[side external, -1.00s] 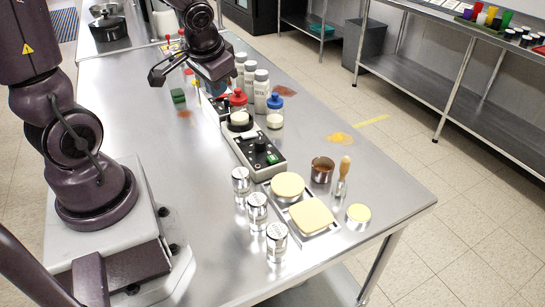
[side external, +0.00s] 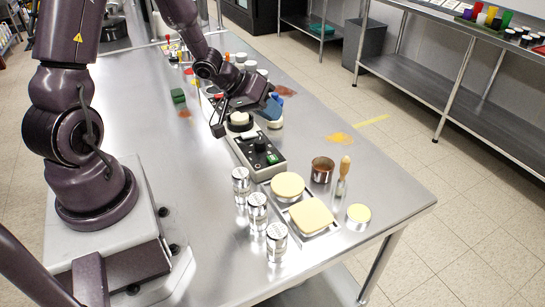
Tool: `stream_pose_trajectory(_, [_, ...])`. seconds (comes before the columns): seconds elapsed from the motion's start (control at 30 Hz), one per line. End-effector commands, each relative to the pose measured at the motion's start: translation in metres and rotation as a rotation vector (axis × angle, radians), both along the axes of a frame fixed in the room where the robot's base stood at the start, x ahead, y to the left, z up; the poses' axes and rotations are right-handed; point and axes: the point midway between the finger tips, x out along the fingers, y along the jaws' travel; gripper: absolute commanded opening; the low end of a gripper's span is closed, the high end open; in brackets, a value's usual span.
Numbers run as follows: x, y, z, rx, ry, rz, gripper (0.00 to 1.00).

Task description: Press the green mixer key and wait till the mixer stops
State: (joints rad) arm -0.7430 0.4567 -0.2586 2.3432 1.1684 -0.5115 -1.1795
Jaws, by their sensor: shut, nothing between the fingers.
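The mixer (side external: 254,167) is a low grey box with a dark top panel, lying along the middle of the steel table. A black knob stands on its panel, and the small green key (side external: 272,158) is near the panel's right end. A round pale top (side external: 240,118) sits at the mixer's far end, partly hidden by my gripper. My gripper (side external: 217,130) is shut and empty. It appears above and beside the mixer's far end, apart from the green key. I cannot tell whether the mixer is running.
Three silver-lidded jars (side external: 257,207) stand in front of the mixer. A tray with two cream-coloured pads (side external: 312,216) lies to the right. A brown-filled cup (side external: 322,168) and a wooden-handled tool (side external: 344,170) stand beyond it. Several white bottles are behind my wrist.

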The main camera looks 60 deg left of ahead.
Motion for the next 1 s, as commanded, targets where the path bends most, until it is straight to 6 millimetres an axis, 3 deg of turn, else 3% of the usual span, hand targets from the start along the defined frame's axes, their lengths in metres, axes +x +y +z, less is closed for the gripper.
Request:
stream_pose_trajectory(0.27, [0.000,0.000,-0.008,-0.002,0.004,-0.001,0.00])
stream_pose_trajectory(0.7, [0.000,0.000,-0.067,0.000,0.004,-0.001,0.00])
stream_pose_trajectory(1.0, [0.000,0.000,-0.087,0.003,0.001,0.001,0.00])
